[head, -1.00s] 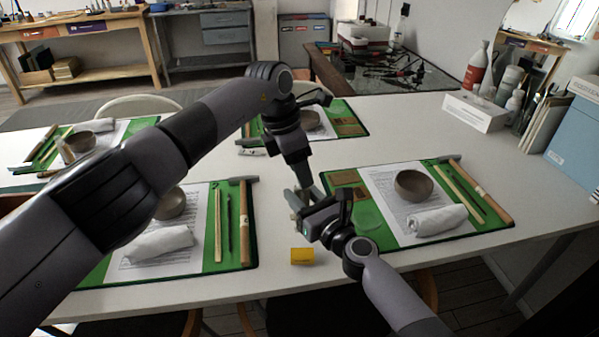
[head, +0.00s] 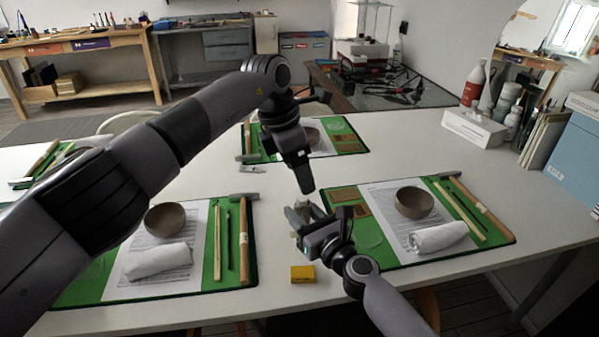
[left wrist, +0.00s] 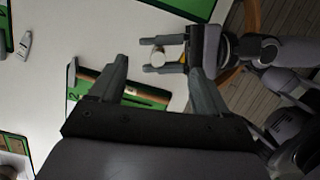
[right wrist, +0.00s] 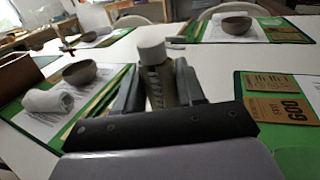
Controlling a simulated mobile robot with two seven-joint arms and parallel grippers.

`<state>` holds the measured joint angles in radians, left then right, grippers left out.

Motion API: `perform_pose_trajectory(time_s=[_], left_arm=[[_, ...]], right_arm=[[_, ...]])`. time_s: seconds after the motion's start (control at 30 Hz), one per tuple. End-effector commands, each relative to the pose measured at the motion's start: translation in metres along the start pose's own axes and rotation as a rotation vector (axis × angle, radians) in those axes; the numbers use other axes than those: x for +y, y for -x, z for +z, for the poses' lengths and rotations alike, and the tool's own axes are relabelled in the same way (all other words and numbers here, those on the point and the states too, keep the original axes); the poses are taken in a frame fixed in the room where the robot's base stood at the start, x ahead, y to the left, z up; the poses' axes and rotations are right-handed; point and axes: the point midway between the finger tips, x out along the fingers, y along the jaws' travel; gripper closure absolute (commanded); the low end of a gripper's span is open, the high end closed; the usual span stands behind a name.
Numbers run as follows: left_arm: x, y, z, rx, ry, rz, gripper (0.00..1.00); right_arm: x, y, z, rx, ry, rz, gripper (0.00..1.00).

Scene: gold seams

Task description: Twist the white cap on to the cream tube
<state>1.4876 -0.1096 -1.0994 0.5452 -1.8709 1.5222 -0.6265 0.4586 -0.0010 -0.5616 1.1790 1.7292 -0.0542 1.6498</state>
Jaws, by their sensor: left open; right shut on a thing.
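The cream tube (right wrist: 160,88), greyish in this light with dark lettering, stands roughly upright between the fingers of my right gripper (right wrist: 158,90). The white cap (right wrist: 151,50) sits on top of the tube; I cannot tell how tightly it is seated. In the left wrist view the cap (left wrist: 158,59) shows from above as a pale round disc between the right fingers. My left gripper (left wrist: 158,72) is open and empty, with the cap ahead of it and apart from its fingers. In the head view my left gripper (head: 306,188) hangs just above my right gripper (head: 300,217).
A yellow box (head: 302,274) lies near the table's front edge. Green mats with bowls (head: 414,202), rolled cloths (head: 438,237) and tools lie on both sides. A small white tube (head: 252,169) lies farther back. Bare white table separates the mats.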

Motion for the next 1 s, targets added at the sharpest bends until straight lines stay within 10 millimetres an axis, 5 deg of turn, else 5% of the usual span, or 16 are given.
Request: perform_pose_trajectory(time_s=[0.5, 0.93, 0.97, 1.0], left_arm=[[0.001, 0.098, 0.000, 0.000, 0.001, 0.004, 0.23], [0.000, 0.108, -0.001, 0.000, 0.001, 0.001, 0.23], [0.000, 0.108, -0.001, 0.000, 0.001, 0.001, 0.23], [0.000, 0.108, -0.001, 0.000, 0.001, 0.001, 0.23]], right_arm=[[0.000, 0.000, 0.000, 0.000, 0.000, 0.000, 1.00], [0.000, 0.000, 0.000, 0.000, 0.000, 0.000, 1.00], [0.000, 0.000, 0.000, 0.000, 0.000, 0.000, 0.55], [0.000, 0.000, 0.000, 0.000, 0.000, 0.000, 0.42]])
